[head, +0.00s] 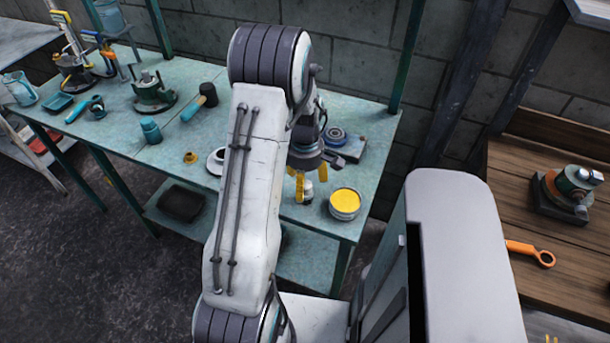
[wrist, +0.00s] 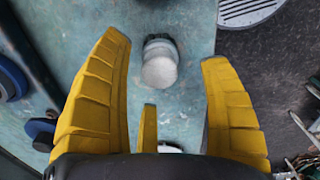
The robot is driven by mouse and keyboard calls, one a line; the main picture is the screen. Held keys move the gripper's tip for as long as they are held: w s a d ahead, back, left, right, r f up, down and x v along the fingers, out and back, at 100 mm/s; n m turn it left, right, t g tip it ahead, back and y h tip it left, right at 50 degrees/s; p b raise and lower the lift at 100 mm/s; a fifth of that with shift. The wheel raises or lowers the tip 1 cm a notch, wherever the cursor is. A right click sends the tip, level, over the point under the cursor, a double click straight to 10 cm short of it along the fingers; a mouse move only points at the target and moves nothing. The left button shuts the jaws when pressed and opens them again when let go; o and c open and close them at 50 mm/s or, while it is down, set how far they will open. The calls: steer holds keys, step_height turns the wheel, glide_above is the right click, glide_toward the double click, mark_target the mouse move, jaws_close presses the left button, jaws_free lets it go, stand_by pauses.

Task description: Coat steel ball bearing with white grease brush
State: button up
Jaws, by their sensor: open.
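My gripper (head: 310,182) is open, with its yellow fingers pointing down over the near right part of the teal bench. In the wrist view, a small upright object with a rounded white top (wrist: 159,68), apparently the white grease brush, stands between the spread fingers (wrist: 165,50). No contact shows. The brush is partly hidden behind a finger in the head view (head: 306,196). The steel ball bearing seems to be the round blue-rimmed piece (head: 335,136) on a dark plate behind my gripper. Blue round parts also show at the left of the wrist view (wrist: 10,78).
An open tin of yellow grease (head: 345,203) stands right of my gripper near the bench edge. A white round piece (head: 216,160) and a small yellow part (head: 190,157) lie left of my arm.

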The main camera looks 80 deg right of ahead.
mark_target(305, 191)
steer(key=shift+f, duration=2.55)
steer(key=c, duration=1.2)
steer(key=o, duration=0.8)
steer(key=shift+c, duration=0.2)
steer(key=shift+r+p, duration=0.3)
steer(key=shift+r, duration=0.05)
steer(key=shift+r, duration=0.25)
steer(key=shift+o, duration=0.3)
